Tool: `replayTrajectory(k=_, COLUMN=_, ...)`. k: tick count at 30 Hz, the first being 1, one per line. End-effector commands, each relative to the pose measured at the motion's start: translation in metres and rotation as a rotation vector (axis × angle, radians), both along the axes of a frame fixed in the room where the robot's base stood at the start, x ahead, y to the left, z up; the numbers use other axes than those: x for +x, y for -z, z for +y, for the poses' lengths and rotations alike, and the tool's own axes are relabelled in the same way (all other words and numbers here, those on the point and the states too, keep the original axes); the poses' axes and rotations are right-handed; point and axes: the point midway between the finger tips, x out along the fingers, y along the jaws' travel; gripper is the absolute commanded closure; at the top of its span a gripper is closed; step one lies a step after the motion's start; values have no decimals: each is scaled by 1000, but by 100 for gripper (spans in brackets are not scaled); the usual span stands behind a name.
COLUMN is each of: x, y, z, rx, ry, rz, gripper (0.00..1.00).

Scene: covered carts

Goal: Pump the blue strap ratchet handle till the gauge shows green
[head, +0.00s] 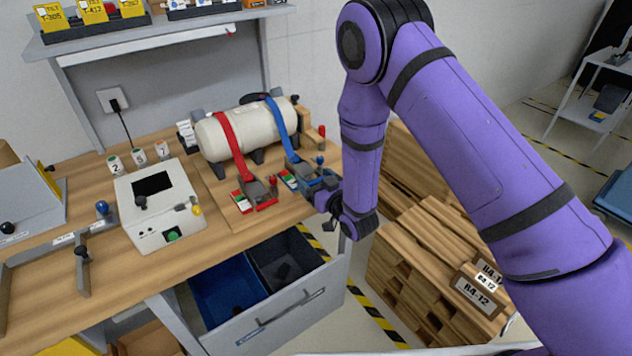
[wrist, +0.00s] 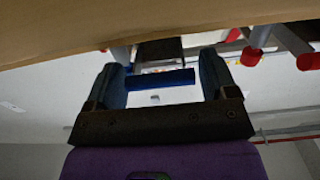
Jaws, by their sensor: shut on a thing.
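A cream tank (head: 217,137) lies on the bench with a red strap (head: 229,134) and a blue strap (head: 279,127) over it. The blue strap runs down to the blue ratchet (head: 308,172) at the bench's right front edge. A small gauge block (head: 289,181) with red, white and green parts sits left of it; its reading is too small to tell. My gripper (head: 326,201) is at the blue ratchet. In the wrist view my gripper (wrist: 162,84) is shut on the blue ratchet handle (wrist: 165,76), which spans between its fingers.
The red strap ratchet (head: 259,190) stands close on the left, with its own gauge block (head: 241,202). An open drawer (head: 275,312) juts out below the bench edge. A wooden crate stack (head: 425,250) stands at the right. A white box with a screen (head: 160,207) stands left.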

Motion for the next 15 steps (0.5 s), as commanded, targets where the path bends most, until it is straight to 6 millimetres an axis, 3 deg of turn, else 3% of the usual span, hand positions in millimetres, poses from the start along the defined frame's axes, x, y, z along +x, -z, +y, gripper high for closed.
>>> replayTrajectory(k=15, x=5, y=-36, z=3, rx=-150, ry=0, rz=224, gripper=64)
